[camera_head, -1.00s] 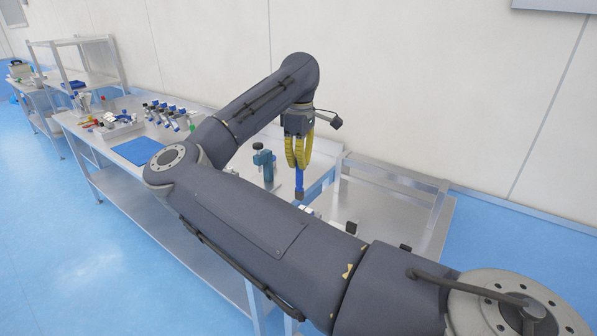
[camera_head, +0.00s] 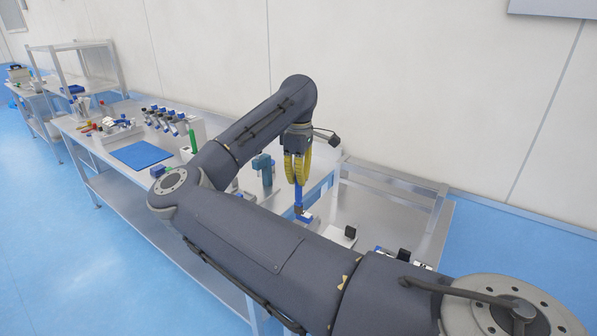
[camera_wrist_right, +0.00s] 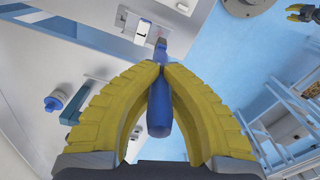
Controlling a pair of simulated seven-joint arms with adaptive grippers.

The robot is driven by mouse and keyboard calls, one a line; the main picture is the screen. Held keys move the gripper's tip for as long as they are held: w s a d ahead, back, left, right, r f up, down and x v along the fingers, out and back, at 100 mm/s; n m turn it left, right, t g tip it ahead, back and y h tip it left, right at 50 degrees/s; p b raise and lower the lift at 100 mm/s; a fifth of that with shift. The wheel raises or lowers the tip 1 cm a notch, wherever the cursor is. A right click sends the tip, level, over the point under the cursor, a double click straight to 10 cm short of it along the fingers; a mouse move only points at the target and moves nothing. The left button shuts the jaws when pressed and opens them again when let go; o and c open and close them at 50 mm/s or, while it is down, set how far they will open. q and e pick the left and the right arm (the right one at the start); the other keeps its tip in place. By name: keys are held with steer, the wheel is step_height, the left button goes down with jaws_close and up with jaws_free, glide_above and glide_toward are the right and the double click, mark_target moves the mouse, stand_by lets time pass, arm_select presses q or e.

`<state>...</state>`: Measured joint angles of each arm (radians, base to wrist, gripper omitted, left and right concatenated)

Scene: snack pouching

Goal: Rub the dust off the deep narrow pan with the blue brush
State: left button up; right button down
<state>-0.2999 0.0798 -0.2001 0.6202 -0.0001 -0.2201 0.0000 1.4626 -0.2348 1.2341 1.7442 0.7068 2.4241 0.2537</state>
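My right gripper (camera_head: 297,182) has yellow fingers closed on the blue handle of a brush (camera_head: 299,197). The brush hangs downward over the right part of the bench. In the right wrist view the same fingers (camera_wrist_right: 160,66) pinch the blue brush (camera_wrist_right: 159,112), its tip pointing away over a pale slotted surface (camera_wrist_right: 140,28). I cannot tell whether the tip touches anything. I cannot clearly make out the deep narrow pan; my arm hides part of the bench. My left gripper (camera_wrist_right: 299,13) shows small at the top right of the wrist view, fingers apart and empty.
A teal stand (camera_head: 263,166) stands just left of the brush. White holders with black clips (camera_head: 350,232) sit to its right.

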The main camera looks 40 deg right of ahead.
mark_target(297, 204)
steer(key=shift+f, duration=4.65)
steer(key=shift+w, duration=0.2)
steer(key=shift+w+a, duration=0.1)
steer(key=shift+w, duration=0.3)
steer(key=shift+s, duration=0.15)
steer(key=shift+s+r, duration=0.1)
steer(key=shift+s, duration=0.35)
steer(key=shift+w, duration=0.25)
stand_by(1.2)
